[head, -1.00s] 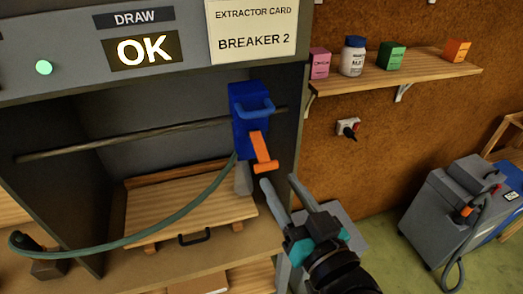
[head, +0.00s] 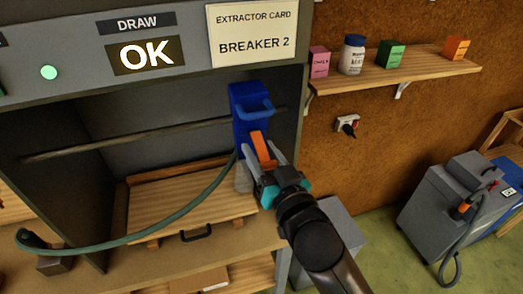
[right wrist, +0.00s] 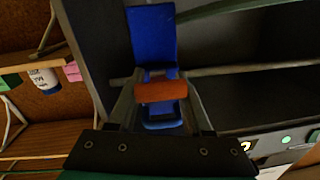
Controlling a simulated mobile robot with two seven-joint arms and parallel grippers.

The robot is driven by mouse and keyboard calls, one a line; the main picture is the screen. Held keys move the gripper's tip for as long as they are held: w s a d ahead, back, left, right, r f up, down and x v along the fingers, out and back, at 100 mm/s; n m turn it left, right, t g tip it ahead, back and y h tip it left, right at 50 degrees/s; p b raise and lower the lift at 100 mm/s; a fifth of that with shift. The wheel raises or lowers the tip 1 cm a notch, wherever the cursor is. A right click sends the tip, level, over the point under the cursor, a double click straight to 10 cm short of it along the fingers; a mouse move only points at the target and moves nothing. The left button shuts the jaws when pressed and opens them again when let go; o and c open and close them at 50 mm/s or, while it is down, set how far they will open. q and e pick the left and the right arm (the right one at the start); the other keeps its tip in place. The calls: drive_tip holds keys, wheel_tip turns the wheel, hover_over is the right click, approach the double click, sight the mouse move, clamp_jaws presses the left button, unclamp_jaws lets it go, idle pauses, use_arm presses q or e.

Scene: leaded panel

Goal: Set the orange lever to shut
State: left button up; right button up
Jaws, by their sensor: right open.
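The orange lever (head: 262,147) hangs down from the front of a blue valve body (head: 248,107) with a blue loop handle, mounted on a bar in the cabinet. My right gripper (head: 265,163) is at the lever, with its fingers open on either side of the lever's lower part. In the right wrist view the lever's orange crosspiece (right wrist: 160,91) lies across and between the two fingers (right wrist: 158,112), in front of the blue body (right wrist: 153,38). Whether the fingers touch the lever I cannot tell. My left gripper is out of view.
A green hose (head: 140,236) curves from the valve to the lower left. A wooden board (head: 190,200) lies in the cabinet. A sign reads OK (head: 146,56); a card reads BREAKER 2 (head: 254,47). A shelf (head: 400,78) with small boxes and a grey machine (head: 450,205) stand right.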

clamp_jaws()
idle(1.4)
